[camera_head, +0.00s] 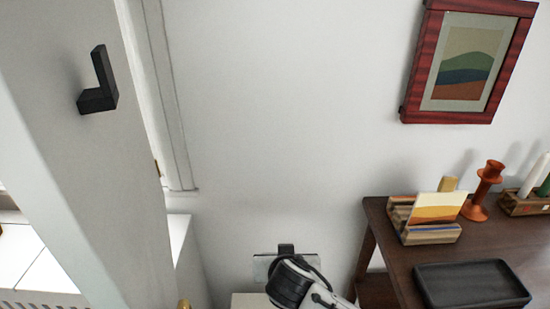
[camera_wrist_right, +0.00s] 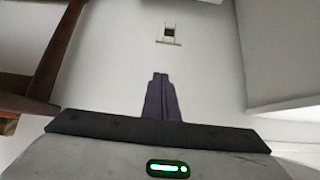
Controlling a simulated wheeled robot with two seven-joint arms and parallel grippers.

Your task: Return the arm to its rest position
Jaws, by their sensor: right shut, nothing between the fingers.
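My right gripper (camera_wrist_right: 161,77) shows in the right wrist view with its two dark fingers together and nothing between them. A white and black part of my arm (camera_head: 295,285) shows at the bottom middle of the head view, in front of the wall and left of the brown table. The gripper itself does not show clearly in the head view. My left gripper is in neither view.
A brown table (camera_head: 490,240) at right bears a black tray (camera_head: 470,285), a striped holder with a card (camera_head: 430,230), an orange candlestick (camera_head: 483,190) and candles. A white door (camera_head: 65,150) stands left.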

